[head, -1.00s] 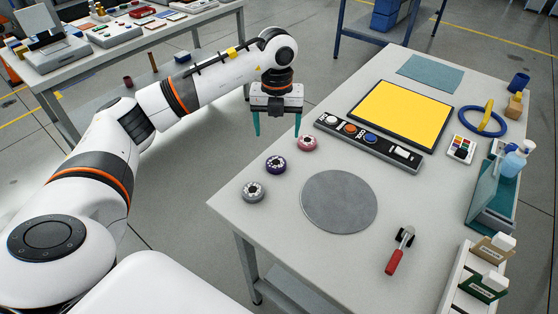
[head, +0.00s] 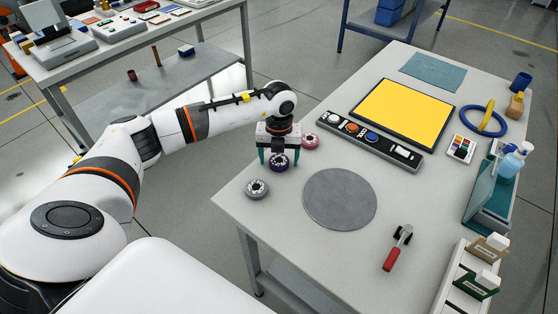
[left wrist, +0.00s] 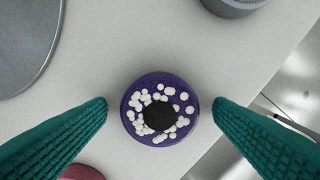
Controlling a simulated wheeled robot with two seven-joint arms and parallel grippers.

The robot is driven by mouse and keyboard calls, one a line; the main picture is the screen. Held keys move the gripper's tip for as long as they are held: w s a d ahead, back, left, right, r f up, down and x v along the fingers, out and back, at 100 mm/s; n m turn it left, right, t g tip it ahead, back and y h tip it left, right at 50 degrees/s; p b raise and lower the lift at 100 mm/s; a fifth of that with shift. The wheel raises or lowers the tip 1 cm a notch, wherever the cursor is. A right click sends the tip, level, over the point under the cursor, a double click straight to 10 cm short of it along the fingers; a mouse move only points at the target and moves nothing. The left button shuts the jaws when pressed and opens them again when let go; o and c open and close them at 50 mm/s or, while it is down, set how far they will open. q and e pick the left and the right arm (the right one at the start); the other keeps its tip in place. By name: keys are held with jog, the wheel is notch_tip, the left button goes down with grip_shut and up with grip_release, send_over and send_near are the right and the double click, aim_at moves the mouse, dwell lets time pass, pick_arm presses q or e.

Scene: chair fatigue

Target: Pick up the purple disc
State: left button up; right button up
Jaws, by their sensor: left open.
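The purple disc (head: 278,162) lies on the table near its left edge, with white dots on top and a dark round centre. In the left wrist view the purple disc (left wrist: 160,108) sits between the two teal fingers, with a gap on each side. My left gripper (head: 278,160) is open and low over the disc, its fingers on either side of it. The left gripper's fingers also show in the left wrist view (left wrist: 160,112). My right gripper is not in view.
A pink disc (head: 310,142) lies close behind the gripper, and a grey disc (head: 257,189) lies in front. A round grey plate (head: 340,199) is to the right. A button panel (head: 368,141) and a yellow board (head: 404,112) lie beyond. The table edge is close by.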

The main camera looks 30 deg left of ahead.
pick_arm(q)
jog(key=c, duration=1.1)
jog(key=shift+r, duration=0.1)
